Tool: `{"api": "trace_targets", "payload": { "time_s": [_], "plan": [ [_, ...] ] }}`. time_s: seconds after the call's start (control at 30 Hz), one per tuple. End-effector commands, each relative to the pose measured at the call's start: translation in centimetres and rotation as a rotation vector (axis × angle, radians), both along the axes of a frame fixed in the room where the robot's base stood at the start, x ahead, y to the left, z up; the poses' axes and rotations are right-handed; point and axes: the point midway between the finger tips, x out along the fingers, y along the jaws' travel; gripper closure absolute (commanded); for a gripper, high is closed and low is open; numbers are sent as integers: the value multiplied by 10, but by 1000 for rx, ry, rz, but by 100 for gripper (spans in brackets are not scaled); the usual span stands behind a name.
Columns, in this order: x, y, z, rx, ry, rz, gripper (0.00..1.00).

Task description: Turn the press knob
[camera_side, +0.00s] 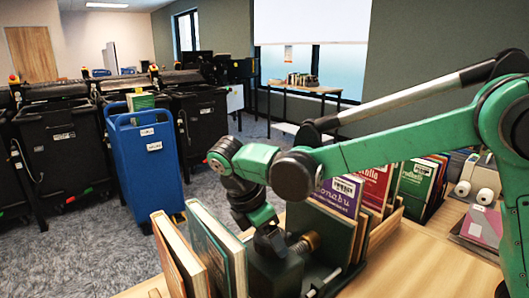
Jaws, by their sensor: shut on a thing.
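The press (276,277) is a dark green block on the wooden table, between upright books. A brass-coloured round part, which looks like the press knob (309,241), sticks out at its upper right. My gripper (285,242) points down over the press and is shut at the knob. Its fingers are dark against the dark press, so the exact contact is hard to see.
Upright books (207,250) stand close on the left, and a wooden rack of books (375,190) stands close behind on the right. White rolls (474,183) lie at the far right. A blue bin (147,155) stands on the floor behind. The table front right is bare.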

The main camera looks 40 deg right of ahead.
Motion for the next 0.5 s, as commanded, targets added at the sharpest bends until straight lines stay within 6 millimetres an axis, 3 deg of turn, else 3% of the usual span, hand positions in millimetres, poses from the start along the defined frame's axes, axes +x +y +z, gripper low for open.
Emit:
{"api": "trace_targets", "payload": {
  "time_s": [0.5],
  "plan": [
    [-3,0,0,1,0,489,78]
  ]
}}
